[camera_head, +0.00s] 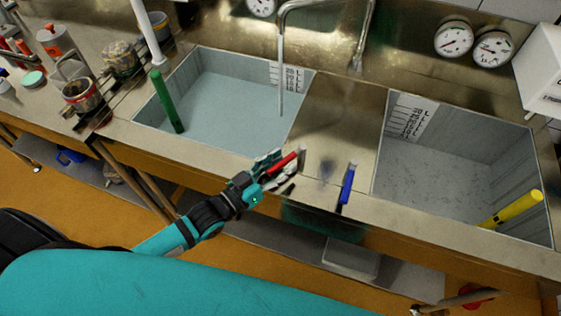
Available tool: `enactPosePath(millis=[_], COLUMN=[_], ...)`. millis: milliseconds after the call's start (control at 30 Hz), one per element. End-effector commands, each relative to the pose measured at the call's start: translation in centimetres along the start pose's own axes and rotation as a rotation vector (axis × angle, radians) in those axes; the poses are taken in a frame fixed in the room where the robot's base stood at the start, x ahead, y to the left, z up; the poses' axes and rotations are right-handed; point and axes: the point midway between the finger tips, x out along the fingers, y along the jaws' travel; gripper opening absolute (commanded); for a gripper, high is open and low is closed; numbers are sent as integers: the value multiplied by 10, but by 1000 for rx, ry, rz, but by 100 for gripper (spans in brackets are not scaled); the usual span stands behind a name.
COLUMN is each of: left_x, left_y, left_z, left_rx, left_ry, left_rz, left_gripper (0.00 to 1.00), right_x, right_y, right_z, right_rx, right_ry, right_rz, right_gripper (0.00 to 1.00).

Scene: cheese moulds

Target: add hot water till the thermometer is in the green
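My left gripper (282,173) is at the red handle (283,163) on the front edge of the steel counter, with finger parts on either side of it. I cannot tell whether the fingers press on it. A blue handle (347,187) stands to its right. The left basin (160,88) holds pale water (225,105), a green stick (166,102) and a level scale. A tap spout (281,60) hangs over it. Round dials are on the back wall (262,5), with two more at right (453,39) (492,48); no green zone is readable. My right gripper is out of view.
The right basin (450,165) has a scale (410,117) and a yellow stick (513,208); I see no clear water there. Pots and jars (82,95) stand on the left counter. A white box (535,75) is at the upper right. A shelf runs below the counter.

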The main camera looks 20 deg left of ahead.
Motion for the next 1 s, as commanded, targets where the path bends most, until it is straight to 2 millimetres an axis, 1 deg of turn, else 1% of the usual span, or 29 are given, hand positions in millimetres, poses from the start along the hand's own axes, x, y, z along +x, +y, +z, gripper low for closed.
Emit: enactPosePath(millis=[267, 567, 1000], left_x=[1, 1, 1], left_y=[0, 0, 0], left_z=[0, 0, 0], left_rx=[0, 0, -1], left_ry=[0, 1, 1], left_rz=[0, 0, -3], left_gripper=[40, 1, 0], right_x=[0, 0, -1], right_y=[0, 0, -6], right_z=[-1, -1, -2], right_rx=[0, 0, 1], right_ry=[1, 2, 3], right_rz=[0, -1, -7], right_gripper=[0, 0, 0])
